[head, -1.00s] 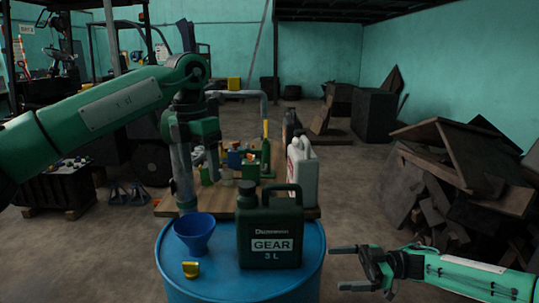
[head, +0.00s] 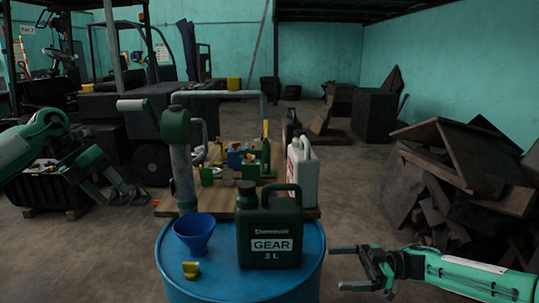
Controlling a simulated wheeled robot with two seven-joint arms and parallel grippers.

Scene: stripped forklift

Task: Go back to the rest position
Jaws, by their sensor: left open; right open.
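My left gripper (head: 117,184) is at the left side of the head view, open and empty, clear of the drum and bench. Its fingers overlap dark items on the floor behind, so their exact outline is hard to see. My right gripper (head: 342,268) is open and empty at the lower right, beside the blue drum and apart from it. Its arm comes in from the right edge.
A blue drum (head: 240,285) carries a dark green gear oil can (head: 270,228), a blue funnel (head: 195,233) and a small yellow piece (head: 190,270). Behind are a green-headed pump (head: 178,125), a white jug (head: 303,175) and a wooden board. Scrap (head: 465,185) is piled right.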

